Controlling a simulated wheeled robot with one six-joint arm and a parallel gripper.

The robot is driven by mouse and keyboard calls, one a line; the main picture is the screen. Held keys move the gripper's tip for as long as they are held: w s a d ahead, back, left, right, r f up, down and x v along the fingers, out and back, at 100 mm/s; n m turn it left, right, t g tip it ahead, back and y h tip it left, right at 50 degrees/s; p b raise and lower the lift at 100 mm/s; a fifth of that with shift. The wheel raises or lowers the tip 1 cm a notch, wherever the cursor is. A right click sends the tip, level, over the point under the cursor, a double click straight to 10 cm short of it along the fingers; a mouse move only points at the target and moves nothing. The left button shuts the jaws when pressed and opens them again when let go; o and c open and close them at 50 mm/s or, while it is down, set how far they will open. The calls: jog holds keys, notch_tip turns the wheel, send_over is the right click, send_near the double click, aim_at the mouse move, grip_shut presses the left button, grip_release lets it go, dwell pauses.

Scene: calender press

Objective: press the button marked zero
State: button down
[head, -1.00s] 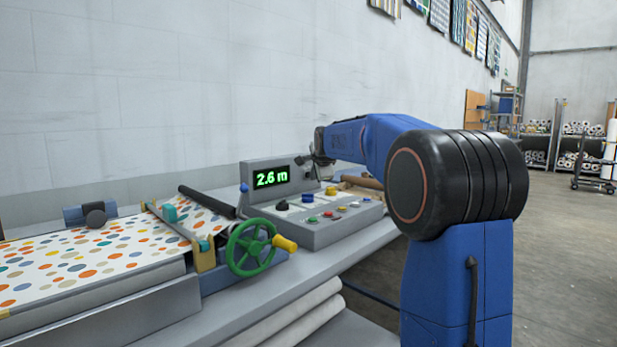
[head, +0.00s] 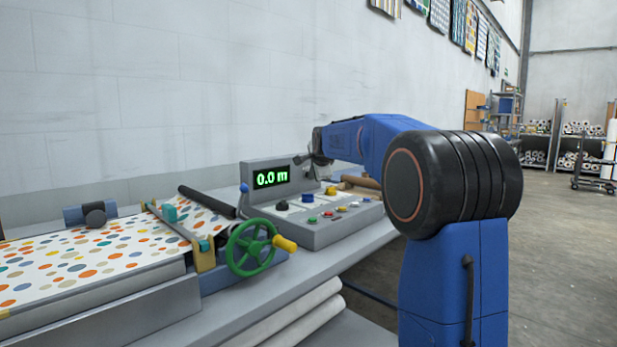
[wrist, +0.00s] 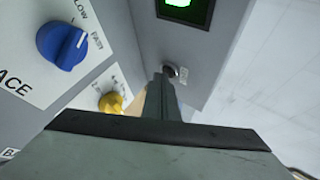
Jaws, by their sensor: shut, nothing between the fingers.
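The grey console's display (head: 271,178) reads 0.0 m in green; part of it also shows at the top of the wrist view (wrist: 186,8). A small dark round button (wrist: 170,71) sits on the panel below the display, with a small label beside it that is too blurred to read. My gripper (wrist: 163,84) is shut and empty, its fingertips right at this button and partly covering it. I cannot tell whether they touch. In the head view my gripper (head: 316,160) is at the right end of the display panel.
A blue knob (wrist: 62,45) and a yellow knob (wrist: 110,103) are on the console near my fingers. Several coloured buttons lie on the console's lower face. A green handwheel (head: 250,248) with a yellow handle stands left of it, by dotted paper (head: 95,265).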

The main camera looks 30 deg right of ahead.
jog(key=shift+s, duration=0.15)
jog(key=shift+s+d, duration=0.25)
jog(key=shift+s, duration=0.35)
jog(key=shift+s+d, duration=0.3)
jog(key=shift+s, duration=0.5)
jog(key=shift+s+d, duration=0.3)
jog(key=shift+s, duration=0.45)
jog(key=shift+s+d, duration=0.3)
jog(key=shift+s, duration=0.5)
